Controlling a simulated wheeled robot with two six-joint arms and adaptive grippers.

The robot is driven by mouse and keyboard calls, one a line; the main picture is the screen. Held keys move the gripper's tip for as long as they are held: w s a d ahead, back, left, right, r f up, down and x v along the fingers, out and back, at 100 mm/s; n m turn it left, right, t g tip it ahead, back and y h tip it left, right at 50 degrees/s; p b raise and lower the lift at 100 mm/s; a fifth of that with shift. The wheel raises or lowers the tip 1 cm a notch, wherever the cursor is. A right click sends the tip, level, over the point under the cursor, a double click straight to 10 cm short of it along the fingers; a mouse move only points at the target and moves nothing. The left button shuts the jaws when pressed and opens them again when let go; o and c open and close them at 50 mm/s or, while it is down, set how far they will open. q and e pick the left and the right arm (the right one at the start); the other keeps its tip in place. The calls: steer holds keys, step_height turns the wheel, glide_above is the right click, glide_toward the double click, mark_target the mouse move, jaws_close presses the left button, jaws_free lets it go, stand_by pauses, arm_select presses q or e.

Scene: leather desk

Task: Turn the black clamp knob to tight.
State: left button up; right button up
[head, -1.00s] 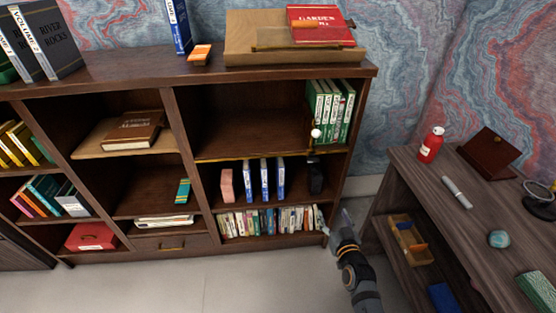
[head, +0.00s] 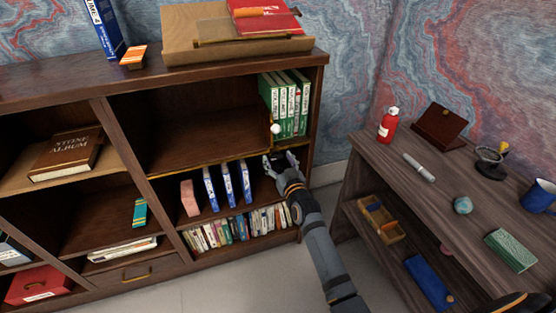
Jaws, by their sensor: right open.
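My right gripper (head: 280,162) is open, its fingers spread at the right end of the bookcase's middle shelf. The black clamp knob is not clearly visible. A small dark part seen earlier below the white ball is now behind or among my fingers, so I cannot tell whether they touch it. The white ball (head: 276,128) shows just above my fingers, at the front edge of the compartment with green books.
Blue books (head: 228,185) and a pink block (head: 190,197) stand left of my gripper. Green books (head: 288,102) stand above it. The bookcase's right side panel is close by. A desk (head: 395,165) at right holds a red bottle (head: 388,125) and a blue mug (head: 538,196).

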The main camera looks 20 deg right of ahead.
steer(key=shift+w, duration=0.25)
steer(key=shift+c, duration=0.4)
steer(key=c, duration=1.1)
